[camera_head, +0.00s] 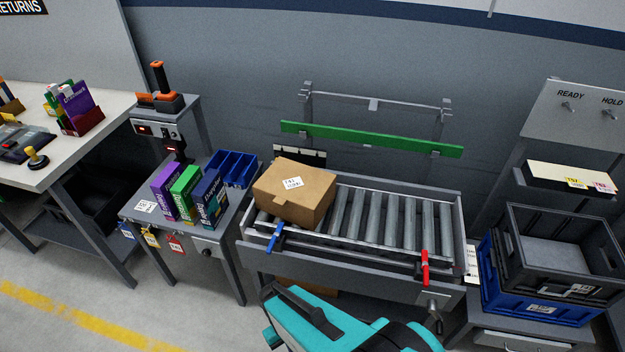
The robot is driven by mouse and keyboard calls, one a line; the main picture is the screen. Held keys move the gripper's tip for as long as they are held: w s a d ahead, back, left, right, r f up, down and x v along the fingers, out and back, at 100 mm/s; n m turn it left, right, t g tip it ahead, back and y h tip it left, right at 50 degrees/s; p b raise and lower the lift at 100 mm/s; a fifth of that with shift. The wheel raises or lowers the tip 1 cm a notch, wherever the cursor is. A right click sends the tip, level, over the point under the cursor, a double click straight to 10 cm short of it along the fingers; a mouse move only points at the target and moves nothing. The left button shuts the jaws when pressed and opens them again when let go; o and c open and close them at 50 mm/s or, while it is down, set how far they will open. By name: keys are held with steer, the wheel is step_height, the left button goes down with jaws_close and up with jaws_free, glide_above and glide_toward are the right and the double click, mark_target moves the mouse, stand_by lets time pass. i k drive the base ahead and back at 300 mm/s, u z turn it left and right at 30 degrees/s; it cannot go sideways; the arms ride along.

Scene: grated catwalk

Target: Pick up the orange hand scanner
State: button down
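What looks like the orange hand scanner (158,80) stands upright at the upper left, with a dark body and an orange top. Its lower end meets a black and orange base (172,103) on a grey stand; where the scanner ends and the base begins is too small to tell. Teal and black parts of my arm show at the bottom middle, well to the lower right of the scanner. My gripper's fingers are not in view.
Below the stand, a small table (135,210) holds upright boxes (184,190) and blue bins (232,167). A roller conveyor (385,215) with a cardboard carton (294,192) lies to its right. Crates (560,240) stand far right. A white-topped bench (105,100) is left. Floor at lower left is clear.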

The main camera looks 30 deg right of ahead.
mark_target(165, 95)
steer(key=z, duration=1)
steer(key=k, duration=1.2)
steer(key=u, duration=0.55)
steer(key=i, duration=1.5)
